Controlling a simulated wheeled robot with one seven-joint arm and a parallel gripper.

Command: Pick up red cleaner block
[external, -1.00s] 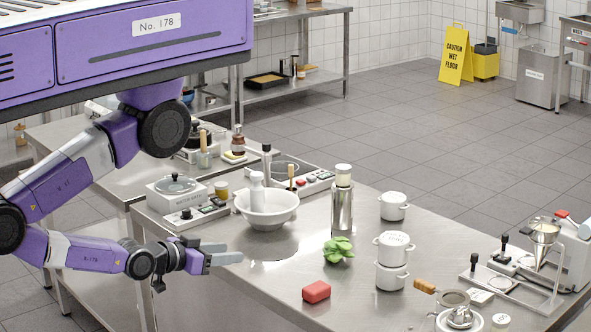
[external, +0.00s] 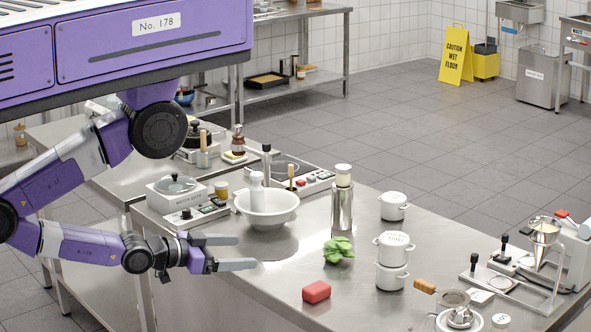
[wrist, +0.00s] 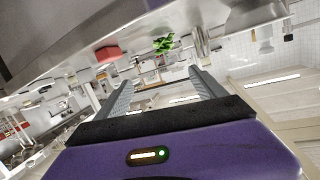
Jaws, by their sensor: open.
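The red cleaner block (external: 316,292) lies on the steel table near its front edge in the external view. In the wrist view the red block (wrist: 108,53) shows at the upper left, beyond the fingertips. My gripper (external: 248,252) is open and empty, with its fingers pointing right toward the block. It is left of the block and apart from it, at the table's front edge. In the wrist view the two fingers (wrist: 160,84) stand well apart with nothing between them.
A green leafy bunch (external: 339,249) lies just behind the block. A white bowl (external: 267,209) stands behind my gripper. A steel flask (external: 342,200) and stacked white pots (external: 391,262) stand farther back and right. The steel table (external: 268,275) is bare between gripper and block.

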